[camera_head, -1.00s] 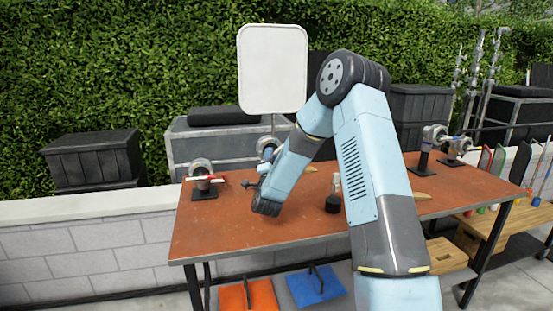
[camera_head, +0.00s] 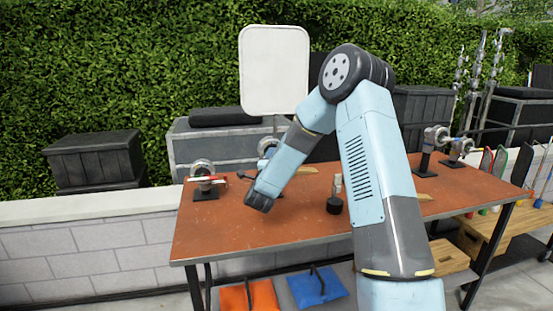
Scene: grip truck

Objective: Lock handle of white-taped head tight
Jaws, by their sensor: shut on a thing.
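A grip head (camera_head: 202,172) with a round grey disc, a red part and a small pale patch stands on a black base at the left of the brown table (camera_head: 230,230). Another head (camera_head: 267,147), with a blue part, stands behind my forearm and is mostly hidden. I cannot make out white tape for certain on either.
A dark bottle-like object (camera_head: 334,200) stands on the table near my arm. More heads (camera_head: 430,145) stand on stands at the right end. A white panel (camera_head: 274,70) rises behind the table. The table's front left is clear. Orange and blue bags (camera_head: 318,287) lie below.

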